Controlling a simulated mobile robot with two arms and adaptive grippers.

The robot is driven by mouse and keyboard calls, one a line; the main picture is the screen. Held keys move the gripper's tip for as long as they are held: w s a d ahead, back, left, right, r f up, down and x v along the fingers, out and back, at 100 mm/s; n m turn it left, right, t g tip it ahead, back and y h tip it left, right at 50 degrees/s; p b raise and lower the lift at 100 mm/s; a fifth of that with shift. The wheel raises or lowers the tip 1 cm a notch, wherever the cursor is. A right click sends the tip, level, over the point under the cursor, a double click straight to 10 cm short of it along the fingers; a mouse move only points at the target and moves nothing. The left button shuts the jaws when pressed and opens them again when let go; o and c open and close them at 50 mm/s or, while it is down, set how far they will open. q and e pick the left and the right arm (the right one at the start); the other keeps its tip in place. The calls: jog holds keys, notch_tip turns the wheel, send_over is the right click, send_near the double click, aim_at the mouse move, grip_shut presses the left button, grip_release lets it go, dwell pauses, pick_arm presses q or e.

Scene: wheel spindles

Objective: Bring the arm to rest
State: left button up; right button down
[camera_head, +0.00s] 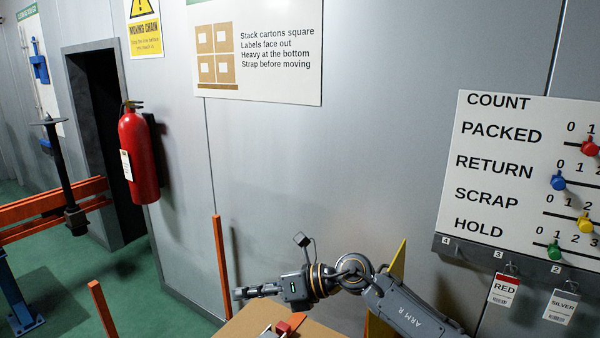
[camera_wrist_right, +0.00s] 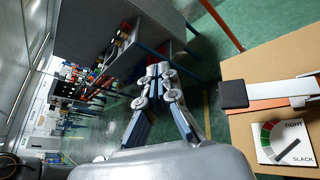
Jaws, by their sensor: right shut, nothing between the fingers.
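My right arm (camera_head: 400,303) comes in from the lower right of the head view and reaches left. Its gripper (camera_head: 242,293) points left, in the air above a tan surface (camera_head: 240,328), and looks shut and empty. In the right wrist view the fingers (camera_wrist_right: 158,70) meet at their tips with nothing between them. Green floor and shelving lie beyond them. My left gripper is in neither view.
A tan surface in the wrist view carries a TIGHT/SLACK dial (camera_wrist_right: 285,142) and a black-ended bar (camera_wrist_right: 234,94). Orange posts (camera_head: 220,265) stand nearby. A tally board (camera_head: 500,160) with hanging tags is at right, a fire extinguisher (camera_head: 139,160) at left.

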notch_tip(320, 180, up, 6)
jog(key=d+m+t+y, duration=0.3)
jog(key=m+t+y, duration=0.1)
jog(key=m+t, duration=0.75)
jog(key=d+f+m+t+h, duration=0.2)
jog(key=d+m+t+h, duration=0.5)
jog(key=m, duration=0.6)
jog(key=s+d+f+m+g+h, duration=0.3)
jog(key=s+d+f+m+h, duration=0.1)
jog(key=d+f+m+h, duration=0.35)
jog(key=s+d+f+m+g+h, duration=0.45)
jog(key=d+f+m, duration=0.25)
jog(key=d+f, duration=0.25)
jog(key=s+d+f+m+g, duration=0.1)
jog(key=s+f+m+g, duration=0.2)
jog(key=s, duration=0.5)
jog(key=s+d+f+g+y, duration=0.1)
jog(key=s+d+f+g, duration=0.15)
jog(key=s+f, duration=0.4)
jog(key=s+d+f+m+g, duration=0.15)
jog(key=s+g, duration=0.25)
jog(key=s, duration=0.6)
notch_tip(320, 180, down, 26)
jog(key=s+a+g, duration=0.1)
jog(key=s+d+f+g, duration=0.1)
jog(key=s+d+f, duration=0.2)
jog(key=s+f, duration=1.3)
jog(key=shift+s+f, duration=0.35)
jog(key=shift+s, duration=0.05)
